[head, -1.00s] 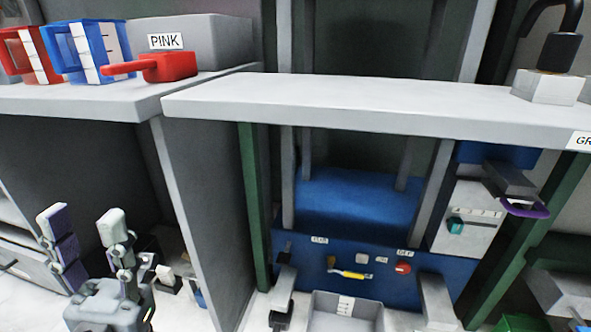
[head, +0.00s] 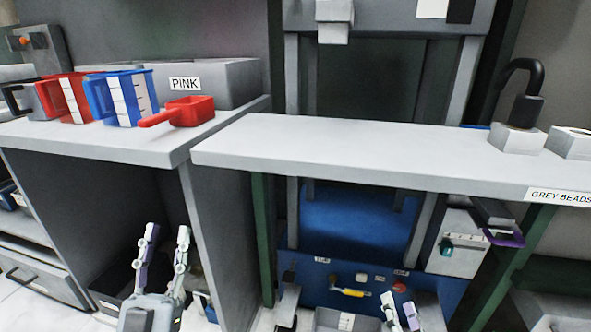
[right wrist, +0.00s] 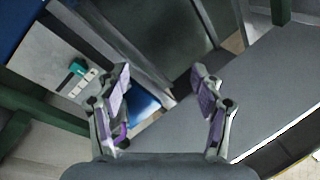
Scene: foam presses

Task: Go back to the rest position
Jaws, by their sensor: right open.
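My left gripper (head: 168,231) is at the lower left of the head view, in front of the dark space under the left counter. Its two fingers point up with a gap between them, and nothing shows in it. My right gripper (head: 398,301) shows at the bottom edge of the head view, in front of the blue press panel (head: 442,290). In the right wrist view the right gripper (right wrist: 162,75) is open, with its purple-padded fingers wide apart and nothing between them.
The left counter (head: 100,148) holds a blue jug (head: 98,97), a red jug (head: 73,110), a red scoop (head: 192,111) and a bin labelled PINK (head: 230,85). The right shelf (head: 340,150) juts out above my right gripper. A purple handle (head: 502,238) is at the right.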

